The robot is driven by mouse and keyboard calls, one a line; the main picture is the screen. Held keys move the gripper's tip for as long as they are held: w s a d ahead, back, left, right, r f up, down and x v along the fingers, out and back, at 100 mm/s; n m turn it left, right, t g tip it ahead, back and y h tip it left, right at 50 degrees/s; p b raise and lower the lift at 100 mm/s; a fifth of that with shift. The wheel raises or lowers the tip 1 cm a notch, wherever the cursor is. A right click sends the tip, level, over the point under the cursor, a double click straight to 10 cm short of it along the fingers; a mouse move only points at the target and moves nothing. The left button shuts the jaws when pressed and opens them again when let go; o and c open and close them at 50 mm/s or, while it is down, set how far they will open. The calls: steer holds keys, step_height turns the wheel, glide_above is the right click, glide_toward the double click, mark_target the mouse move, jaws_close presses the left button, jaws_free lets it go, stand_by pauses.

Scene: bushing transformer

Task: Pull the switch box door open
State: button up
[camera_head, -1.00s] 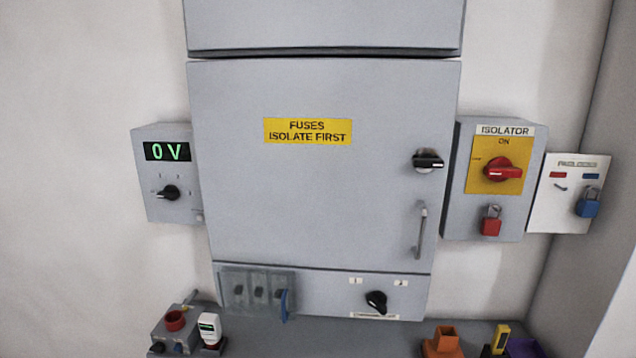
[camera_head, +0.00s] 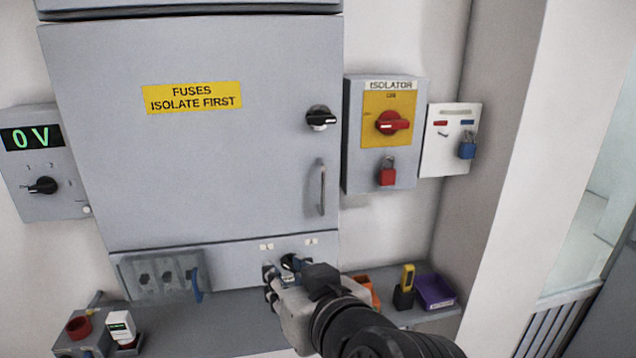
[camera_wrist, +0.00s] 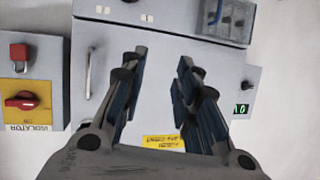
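The switch box door (camera_head: 190,155) is a large grey panel with a yellow "FUSES ISOLATE FIRST" label, and it sits closed. Its vertical bar handle (camera_head: 322,187) is near the right edge, below a black and silver turn latch (camera_head: 320,117). My gripper (camera_head: 268,283) is below and left of the handle, in front of the lower panel, touching nothing that I can see. In the wrist view, which is upside down, my gripper (camera_wrist: 160,62) has its fingers wide apart with nothing between them. The handle (camera_wrist: 88,74) shows to the left of the fingers.
An isolator box (camera_head: 380,150) with a red knob and red padlock is right of the door. A 0 V meter (camera_head: 42,165) is on the left. The shelf (camera_head: 215,325) below carries an orange holder (camera_head: 366,288) and a purple tray (camera_head: 435,291).

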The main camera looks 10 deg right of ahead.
steer(key=w+d+r+m+t+h, duration=0.1)
steer(key=w+r+m+t+h, duration=0.1)
steer(key=w+r+t, duration=0.1)
steer(key=m+t+h+p, duration=0.1)
steer(key=m+h+p, duration=0.1)
steer(key=h+p, duration=0.3)
glide_toward(323, 179)
steer(key=b+x, duration=0.2)
steer(key=x, duration=0.8)
steer(key=shift+w+f, duration=0.1)
steer(key=shift+w, duration=0.25)
steer(key=shift+c, duration=0.5)
jaws_close()
steer(key=shift+s, duration=0.1)
